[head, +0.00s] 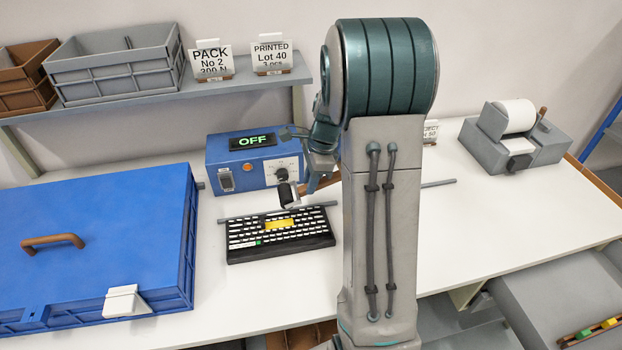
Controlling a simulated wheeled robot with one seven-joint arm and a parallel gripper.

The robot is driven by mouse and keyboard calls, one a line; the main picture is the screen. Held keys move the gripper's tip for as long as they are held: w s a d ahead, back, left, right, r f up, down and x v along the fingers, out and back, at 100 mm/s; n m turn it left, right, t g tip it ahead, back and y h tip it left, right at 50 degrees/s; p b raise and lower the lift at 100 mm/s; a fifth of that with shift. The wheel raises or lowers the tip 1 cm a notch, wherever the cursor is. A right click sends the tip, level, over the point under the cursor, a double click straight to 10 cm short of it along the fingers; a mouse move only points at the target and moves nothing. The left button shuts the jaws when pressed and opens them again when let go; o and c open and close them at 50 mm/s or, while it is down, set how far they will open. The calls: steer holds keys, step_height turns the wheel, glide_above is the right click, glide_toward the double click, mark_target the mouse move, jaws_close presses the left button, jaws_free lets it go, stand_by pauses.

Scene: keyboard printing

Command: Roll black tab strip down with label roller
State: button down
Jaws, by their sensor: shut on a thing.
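My gripper (312,180) is in the middle of the head view, partly hidden behind my arm. It is shut on the label roller (288,194), which has a dark roller head and a brown handle. The roller head hangs just above the back edge of the black keyboard (280,246); I cannot tell whether it touches. The keyboard lies flat on the white table, with mostly white keys, a yellow patch (279,225) and one green key. I cannot make out the black tab strip against the black keyboard.
A blue box reading OFF (225,165) stands behind the keyboard. A large blue case (110,220) with a brown handle fills the left. A grey label dispenser (545,155) is at the back right. The white table (500,220) is clear to the right.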

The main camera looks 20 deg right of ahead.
steer(key=shift+d+f+b+x, duration=0.1)
steer(key=shift+d+b+x, duration=0.2)
steer(key=shift+b+x, duration=0.8)
steer(key=shift+d+f+b+x, duration=0.1)
steer(key=shift+d+b+x, duration=0.4)
steer(key=shift+x, duration=1.15)
steer(key=shift+d+b+x, duration=0.1)
steer(key=shift+b+x, duration=0.9)
steer(key=shift+x, duration=0.35)
steer(key=shift+s+f, duration=0.2)
steer(key=shift+f, duration=0.2)
steer(key=shift+a, duration=0.2)
steer(key=shift+w+a, duration=0.2)
steer(key=shift+a, duration=0.5)
steer(key=shift+a, duration=0.35)
steer(key=shift+w+a, duration=0.15)
steer(key=shift+a, duration=0.4)
steer(key=shift+d, duration=0.2)
steer(key=shift+d, duration=0.7)
steer(key=shift+d, duration=0.25)
